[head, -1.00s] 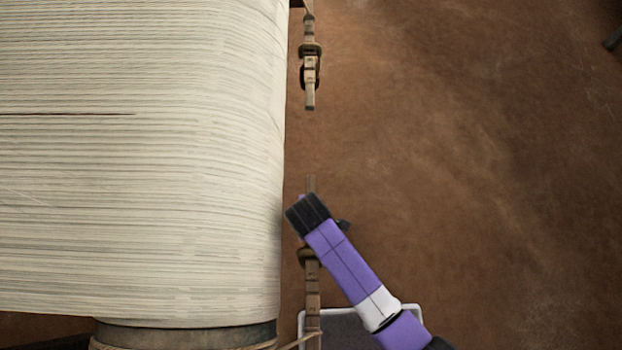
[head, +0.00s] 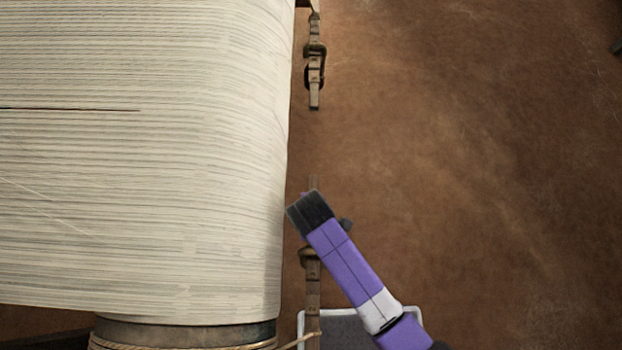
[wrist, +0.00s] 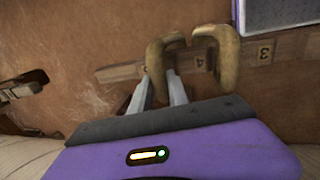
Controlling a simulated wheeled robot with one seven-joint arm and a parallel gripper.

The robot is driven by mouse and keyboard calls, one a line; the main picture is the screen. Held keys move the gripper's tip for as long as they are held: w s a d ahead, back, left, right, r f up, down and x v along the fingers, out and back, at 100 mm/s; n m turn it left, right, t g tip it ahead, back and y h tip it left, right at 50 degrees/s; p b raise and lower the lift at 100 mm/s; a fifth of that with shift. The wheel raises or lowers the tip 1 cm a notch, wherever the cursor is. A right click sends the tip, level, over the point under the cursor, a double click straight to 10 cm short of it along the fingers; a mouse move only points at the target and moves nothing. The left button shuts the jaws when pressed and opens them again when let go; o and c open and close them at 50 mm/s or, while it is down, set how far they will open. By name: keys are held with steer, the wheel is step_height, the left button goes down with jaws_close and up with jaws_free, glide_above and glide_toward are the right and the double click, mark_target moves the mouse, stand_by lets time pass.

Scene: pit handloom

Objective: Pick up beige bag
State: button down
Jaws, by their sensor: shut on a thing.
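I cannot make out a beige bag in either view. My gripper (wrist: 161,84) shows in the wrist view with two pale fingers pointing at a numbered brown strap (wrist: 120,73) with a brass hook-shaped buckle (wrist: 164,55). The fingertips meet the strap at the buckle's left arm, and the gripper is shut on it there, though the exact contact is partly hidden. In the head view my purple arm (head: 343,258) reaches up-left over the same strap (head: 313,290), and its black end hides the fingers.
A wide cream warp sheet (head: 140,170) fills the left, its edge close beside my arm. Another buckled strap (head: 315,75) hangs above. A grey tray with a white rim (head: 301,325) is near the bottom. Bare brown floor (head: 480,170) lies right.

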step_height(320, 180, up, 2)
steer(key=shift+d+r, duration=0.1)
steer(key=shift+d, duration=0.05)
steer(key=d+b, duration=0.2)
steer(key=d, duration=1.5)
steer(key=shift+s+d, duration=0.3)
steer(key=shift+d, duration=0.05)
